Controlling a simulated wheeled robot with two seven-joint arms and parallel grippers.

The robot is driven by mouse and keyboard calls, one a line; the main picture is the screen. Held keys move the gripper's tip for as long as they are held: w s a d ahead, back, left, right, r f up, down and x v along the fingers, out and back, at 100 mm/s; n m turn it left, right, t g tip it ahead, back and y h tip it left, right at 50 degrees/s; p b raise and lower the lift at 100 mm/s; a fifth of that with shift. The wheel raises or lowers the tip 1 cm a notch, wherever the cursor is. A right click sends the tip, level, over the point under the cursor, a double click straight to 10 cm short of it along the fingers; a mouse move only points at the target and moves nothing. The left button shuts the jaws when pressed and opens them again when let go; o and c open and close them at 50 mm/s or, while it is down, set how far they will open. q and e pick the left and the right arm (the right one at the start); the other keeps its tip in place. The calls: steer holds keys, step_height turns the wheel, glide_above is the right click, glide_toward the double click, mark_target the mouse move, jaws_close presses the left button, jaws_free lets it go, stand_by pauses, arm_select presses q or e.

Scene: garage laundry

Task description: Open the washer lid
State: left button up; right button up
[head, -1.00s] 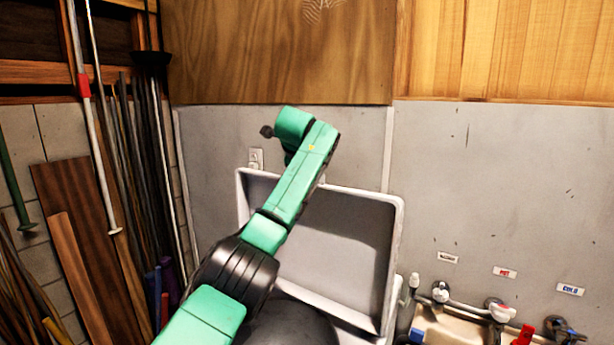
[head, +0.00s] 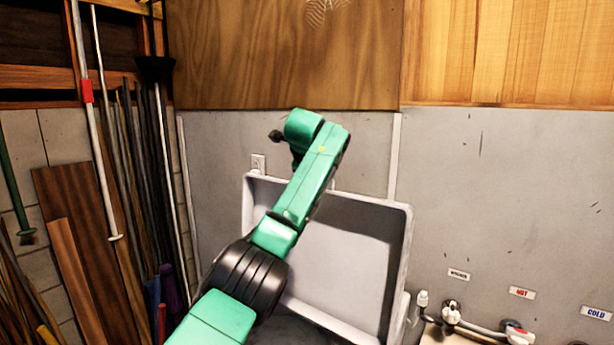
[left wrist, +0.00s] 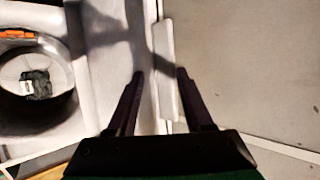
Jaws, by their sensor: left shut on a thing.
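The washer lid (head: 352,258) is a pale grey panel with a raised rim. It stands up, tilted, in front of the grey wall in the head view. My left arm crosses in front of it, and its gripper is hidden there. In the left wrist view my left gripper (left wrist: 160,74) has its two dark fingers on either side of a white edge strip (left wrist: 165,70), which appears to be the lid's rim. It is shut on it, though the fingers look well apart. The washer's round opening (left wrist: 72,100) shows at the left with a dark item inside. My right gripper is not seen.
Taps (head: 450,312) with hot and cold labels are at the lower right beside the washer. Poles and boards (head: 78,225) lean along the left wall. A wall outlet (head: 258,162) is behind the lid's upper left corner.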

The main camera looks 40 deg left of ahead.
arm_select(q)
steer(key=b+v, duration=0.4)
steer(key=v, duration=1)
steer(key=shift+s+d+r, duration=0.15)
steer(key=shift+d, duration=0.05)
